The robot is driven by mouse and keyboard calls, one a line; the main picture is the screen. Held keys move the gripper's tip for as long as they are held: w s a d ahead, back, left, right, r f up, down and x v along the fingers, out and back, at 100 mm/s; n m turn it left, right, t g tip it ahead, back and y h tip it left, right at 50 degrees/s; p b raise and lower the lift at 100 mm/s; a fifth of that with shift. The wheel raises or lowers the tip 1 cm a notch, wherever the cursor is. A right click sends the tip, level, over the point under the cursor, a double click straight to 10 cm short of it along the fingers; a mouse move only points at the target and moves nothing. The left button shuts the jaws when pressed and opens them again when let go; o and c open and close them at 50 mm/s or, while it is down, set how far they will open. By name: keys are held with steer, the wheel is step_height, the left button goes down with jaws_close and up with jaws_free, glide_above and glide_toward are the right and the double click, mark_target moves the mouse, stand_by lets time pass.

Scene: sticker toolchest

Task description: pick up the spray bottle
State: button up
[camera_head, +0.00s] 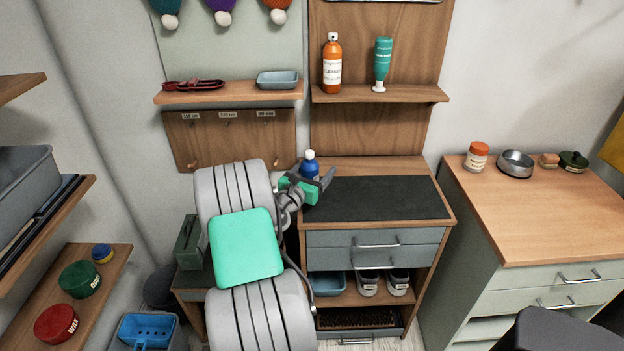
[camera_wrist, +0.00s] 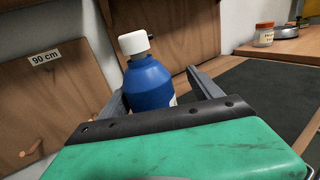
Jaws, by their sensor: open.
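A blue bottle with a white cap (camera_head: 309,167) stands upright at the back left of the dark mat on the workbench. My gripper (camera_head: 315,174) is open, with one finger on each side of the bottle. In the wrist view my gripper (camera_wrist: 155,92) shows the left finger close to the bottle and a gap at the right finger; whether either touches it I cannot tell.
An orange bottle (camera_head: 332,64) and a green bottle (camera_head: 382,62) stand on the wall shelf (camera_head: 410,93) above. The dark mat (camera_head: 375,203) is clear to the right. A counter at the right holds a jar (camera_head: 477,157) and a metal bowl (camera_head: 516,164).

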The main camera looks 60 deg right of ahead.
steer(key=shift+d+f, duration=0.15)
steer(key=shift+d, duration=0.6)
steer(key=shift+w+a+r, duration=0.4)
steer(key=shift+w+a, duration=0.2)
steer(key=shift+a, duration=0.1)
steer(key=shift+c, duration=0.2)
steer(key=c, duration=0.3)
steer(key=shift+s+d+f, duration=0.15)
steer(key=shift+s+d, duration=0.15)
steer(key=shift+d, duration=0.05)
steer(key=c, duration=0.4)
steer(key=shift+w+a, duration=0.1)
steer(key=shift+a, duration=0.1)
steer(key=c, duration=0.3)
jaws_close()
